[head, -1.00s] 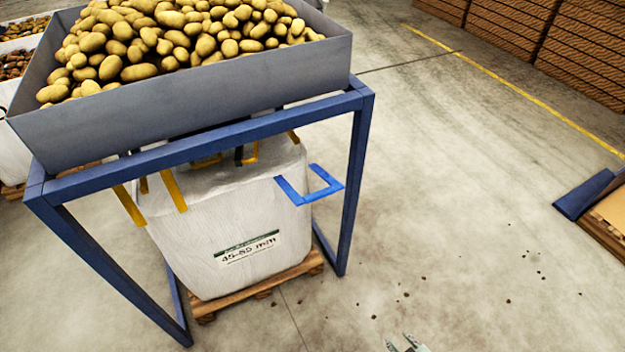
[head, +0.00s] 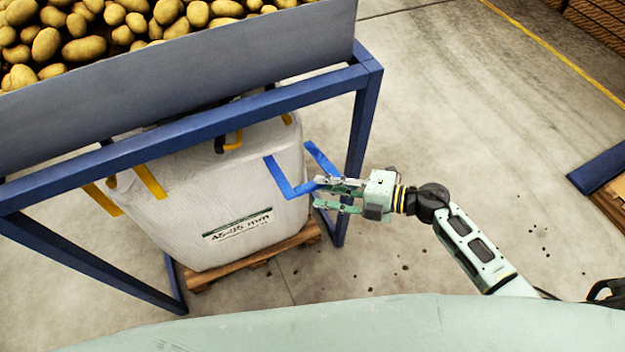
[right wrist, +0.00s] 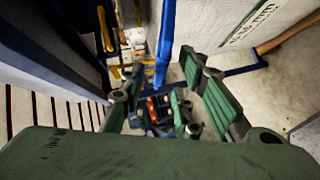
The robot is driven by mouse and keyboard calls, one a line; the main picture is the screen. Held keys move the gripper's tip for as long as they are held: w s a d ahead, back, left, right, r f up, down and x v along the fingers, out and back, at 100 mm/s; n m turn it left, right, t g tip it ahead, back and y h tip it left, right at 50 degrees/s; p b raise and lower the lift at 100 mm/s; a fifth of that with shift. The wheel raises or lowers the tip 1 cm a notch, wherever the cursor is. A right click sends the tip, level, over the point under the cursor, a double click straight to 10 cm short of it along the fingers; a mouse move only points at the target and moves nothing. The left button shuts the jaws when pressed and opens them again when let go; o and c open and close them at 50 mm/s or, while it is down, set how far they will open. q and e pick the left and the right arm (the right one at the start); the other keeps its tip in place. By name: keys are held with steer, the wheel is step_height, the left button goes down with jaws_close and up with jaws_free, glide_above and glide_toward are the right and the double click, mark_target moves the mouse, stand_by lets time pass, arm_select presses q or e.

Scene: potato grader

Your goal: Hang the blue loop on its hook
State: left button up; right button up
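The blue loop (head: 277,176), a stiff U-shaped strap, sticks out from the upper right side of the white bulk bag (head: 235,215). My right gripper (head: 318,193) is at the loop's near right corner, its fingers spread apart. One finger overlaps the strap in the head view; I cannot tell whether they touch. In the right wrist view, the blue strap (right wrist: 164,45) runs down the middle between the open fingers. No hook for the loop can be made out. My left gripper is not in view.
A blue steel frame (head: 358,135) carries a grey hopper (head: 200,85) of potatoes above the bag. Its right leg stands just behind the loop. The bag rests on a wooden pallet (head: 255,262). Yellow loops (head: 150,181) hang on the bag's left. Floor to the right is mostly clear.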

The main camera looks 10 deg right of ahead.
mark_target(320, 187)
steer(key=x, duration=0.2)
steer(key=shift+w+a+f, duration=0.1)
steer(key=shift+w+a, duration=0.15)
steer(key=shift+w, duration=0.15)
steer(key=shift+w+a+f, duration=0.15)
steer(key=shift+a+f, duration=0.05)
steer(key=shift+a, duration=0.3)
steer(key=c, duration=0.4)
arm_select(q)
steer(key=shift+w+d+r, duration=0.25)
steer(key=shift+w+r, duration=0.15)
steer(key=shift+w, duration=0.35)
arm_select(e)
jaws_close()
